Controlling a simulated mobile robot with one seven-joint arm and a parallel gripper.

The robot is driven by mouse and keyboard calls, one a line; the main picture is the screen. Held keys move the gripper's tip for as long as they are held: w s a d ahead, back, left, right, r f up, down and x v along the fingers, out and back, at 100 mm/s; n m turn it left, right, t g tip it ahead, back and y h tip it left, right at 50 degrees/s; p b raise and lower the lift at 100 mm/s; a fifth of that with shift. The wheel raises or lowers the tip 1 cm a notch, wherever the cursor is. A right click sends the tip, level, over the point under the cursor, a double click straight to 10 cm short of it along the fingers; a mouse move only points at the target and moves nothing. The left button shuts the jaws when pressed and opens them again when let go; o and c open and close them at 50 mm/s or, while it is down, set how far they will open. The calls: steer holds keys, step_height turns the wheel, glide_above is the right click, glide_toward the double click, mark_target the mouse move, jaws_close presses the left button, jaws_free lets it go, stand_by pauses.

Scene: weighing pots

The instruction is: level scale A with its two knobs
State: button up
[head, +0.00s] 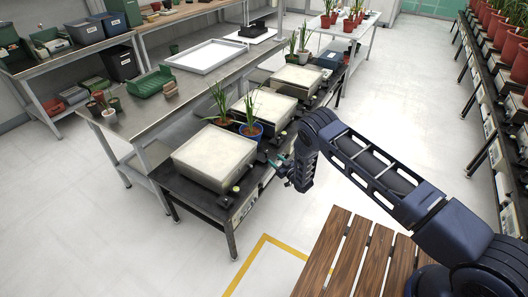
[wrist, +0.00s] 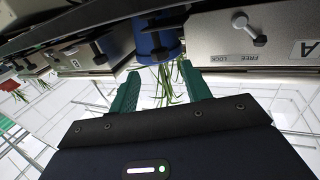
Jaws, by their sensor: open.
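Scale A (head: 213,156) is the nearest of the boxy scales on the low black bench, with a pale flat top. In the wrist view its metal front (wrist: 284,28) shows upside down at the right, with a letter A plate, a FREE/LOCK label and a grey lever (wrist: 248,27). I cannot make out its two knobs with certainty. My gripper (head: 276,166) is beside the bench's front edge, near the right corner of scale A. In the wrist view its green fingers (wrist: 160,86) are spread, with nothing held between them; leaves show beyond.
A blue pot (head: 250,131) with a plant stands between scale A and the middle scale (head: 268,104); the pot (wrist: 158,40) is straight ahead of my fingers. A third scale (head: 299,79) is farther back. A slatted wooden surface (head: 338,258) is at the lower right.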

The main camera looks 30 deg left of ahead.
mark_target(265, 151)
steer(key=x, duration=1)
steer(key=shift+w+a, duration=0.15)
steer(key=shift+a, duration=0.15)
steer(key=shift+c, duration=0.2)
steer(key=c, duration=0.9)
